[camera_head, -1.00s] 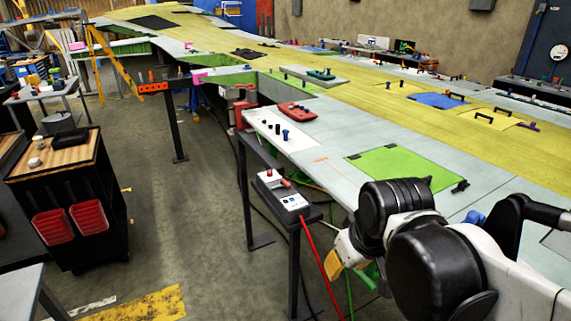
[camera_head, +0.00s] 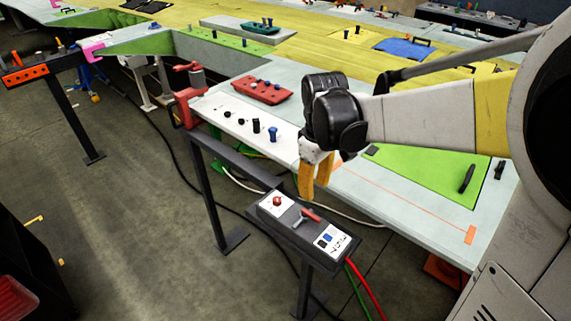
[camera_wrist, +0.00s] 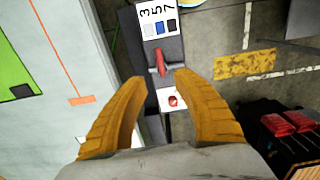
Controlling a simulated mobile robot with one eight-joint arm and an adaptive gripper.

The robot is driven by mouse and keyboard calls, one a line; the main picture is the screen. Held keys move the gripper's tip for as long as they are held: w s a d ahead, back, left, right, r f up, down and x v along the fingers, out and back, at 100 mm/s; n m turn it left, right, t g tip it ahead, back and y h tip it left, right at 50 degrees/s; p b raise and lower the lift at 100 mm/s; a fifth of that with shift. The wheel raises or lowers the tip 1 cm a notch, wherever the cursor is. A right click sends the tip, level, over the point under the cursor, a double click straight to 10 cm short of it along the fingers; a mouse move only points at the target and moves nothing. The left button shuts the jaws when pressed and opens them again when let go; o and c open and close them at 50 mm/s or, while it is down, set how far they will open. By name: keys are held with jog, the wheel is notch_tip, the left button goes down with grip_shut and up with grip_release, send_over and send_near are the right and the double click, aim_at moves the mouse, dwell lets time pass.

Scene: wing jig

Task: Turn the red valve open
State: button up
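The red valve handle (camera_head: 310,215) sits on a grey fitting on top of a dark control box (camera_head: 270,217) on a stand. It shows in the wrist view (camera_wrist: 162,61) just past and between my fingertips, in line with the box's long side. A separate round red knob (camera_head: 277,201) sits on a white plate on the same box. My gripper (camera_head: 314,188) has yellow fingers, points down and is above the box. In the wrist view (camera_wrist: 161,78) the fingers are spread, with nothing between them touching either finger.
The wing-jig table (camera_head: 400,200) runs close behind the box, with a red clamp (camera_head: 187,95) at its corner. Red and green hoses (camera_head: 366,290) hang from the box's right end. A white label panel (camera_head: 331,240) is on the box. The floor at left is mostly clear.

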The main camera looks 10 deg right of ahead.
aim_at(313, 215)
jog(key=f+b, duration=0.1)
jog(key=f, duration=0.4)
jog(key=f+b, duration=0.2)
jog(key=f, duration=0.3)
jog(key=shift+s+d+f, duration=0.15)
jog(key=shift+s+f, duration=0.05)
jog(key=shift+f, duration=0.15)
grip_shut()
